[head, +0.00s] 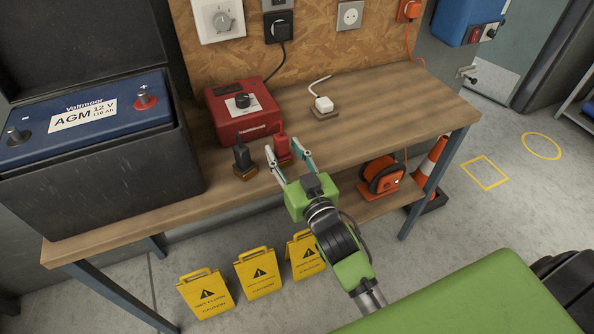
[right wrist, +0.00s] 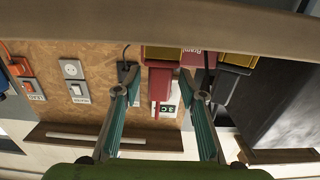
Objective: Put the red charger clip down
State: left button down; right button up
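The red charger clip (head: 282,147) stands upright near the front edge of the wooden workbench (head: 390,110), in front of the red charger. My right gripper (head: 281,150) reaches in from the front with its two fingers spread, one on each side of the clip. In the right wrist view the red clip (right wrist: 161,84) shows between the fingertips, with a clear gap on the left finger's side. Contact on the other side is hard to tell. The black charger clip (head: 242,157) stands just left of the gripper. My left gripper is out of view.
The red charger (head: 243,112) sits behind the clips. The blue battery (head: 85,117) in its black case is at the left. A white plug (head: 323,104) lies behind right. The bench's right part is clear.

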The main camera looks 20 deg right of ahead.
jog(key=s+b, duration=0.1)
jog(key=s, duration=0.8)
jog(key=shift+s+d, duration=0.15)
jog(key=shift+s, duration=0.25)
jog(key=s+a+f+g, duration=0.1)
jog(key=s+f+g, duration=0.1)
jog(key=f, duration=0.9)
jog(key=s+a+f+n+g+y, duration=0.1)
jog(key=s+f+g, duration=0.15)
jog(key=f, duration=0.85)
jog(key=s+a+f+g, duration=0.1)
jog(key=f+g, duration=0.2)
jog(key=f, duration=0.9)
jog(key=s+d+f+g, duration=0.3)
jog(key=s+f+g, duration=0.2)
jog(key=s+f, duration=1.05)
jog(key=s+d+f+g, duration=0.2)
jog(key=s+f, duration=0.3)
jog(key=s, duration=0.4)
jog(key=s+d+f+n+g+h, duration=0.1)
jog(key=s+d+f+g, duration=0.1)
jog(key=s+f, duration=0.3)
jog(key=s+d, duration=0.1)
jog(key=s, duration=0.2)
jog(key=shift+s+d+f+h, duration=0.15)
jog(key=shift+s+f+h, duration=0.15)
jog(key=shift+s+f, duration=0.05)
jog(key=shift+r+g, duration=0.1)
jog(key=shift+g, duration=0.15)
